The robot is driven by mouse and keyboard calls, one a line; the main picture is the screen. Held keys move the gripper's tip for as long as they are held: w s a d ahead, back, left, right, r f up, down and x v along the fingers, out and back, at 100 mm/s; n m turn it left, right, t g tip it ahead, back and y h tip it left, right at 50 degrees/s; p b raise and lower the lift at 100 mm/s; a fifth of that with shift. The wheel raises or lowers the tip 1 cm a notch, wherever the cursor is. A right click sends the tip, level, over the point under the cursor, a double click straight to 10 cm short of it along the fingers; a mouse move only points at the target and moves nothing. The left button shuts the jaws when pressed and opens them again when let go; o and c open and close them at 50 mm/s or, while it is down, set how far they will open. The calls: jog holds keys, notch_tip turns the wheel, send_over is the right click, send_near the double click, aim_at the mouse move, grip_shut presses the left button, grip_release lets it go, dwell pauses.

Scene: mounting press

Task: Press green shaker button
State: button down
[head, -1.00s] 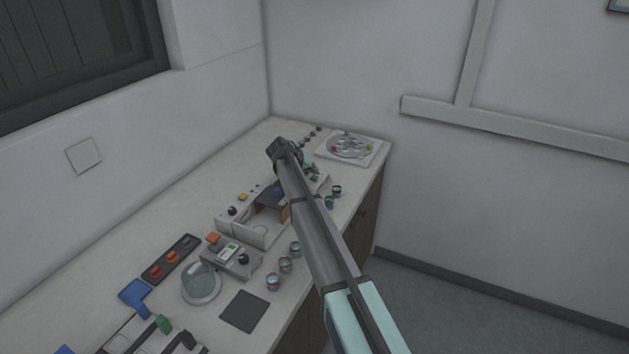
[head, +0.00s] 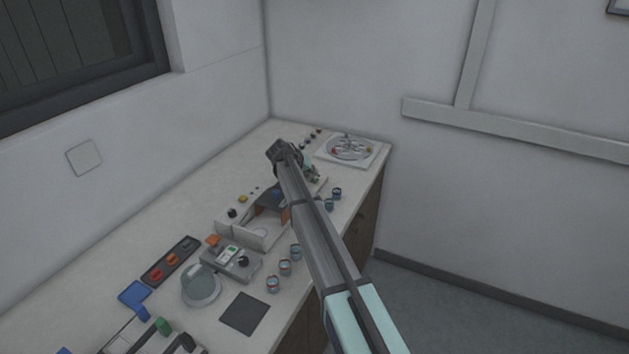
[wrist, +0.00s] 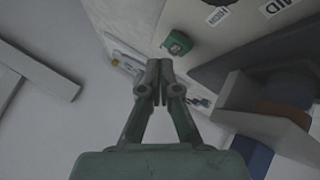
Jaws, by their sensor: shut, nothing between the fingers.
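A green button-like block (wrist: 177,43) shows in the wrist view, on the edge of a pale housing, just above and slightly right of my fingertips. My gripper (wrist: 158,82) is shut and empty, its fingertips together. A small gap shows in the picture between the tips and the green block; I cannot tell the depth between them. In the head view my arm's dark end hangs over the back part of the counter and hides my fingers. A bit of green (head: 313,171) shows just right of my arm there; I cannot tell whether it is the same block.
A white tray with a round dish (head: 350,148) stands at the back right. A box-like device (head: 228,228) is left of my arm. Several small cups (head: 285,267) line the front edge. In the wrist view a large block (wrist: 270,130) stands close on the right.

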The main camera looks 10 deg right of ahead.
jog(key=shift+f, duration=0.1)
dwell(0.3)
jog(key=shift+f+b, duration=0.35)
jog(key=shift+b, duration=0.1)
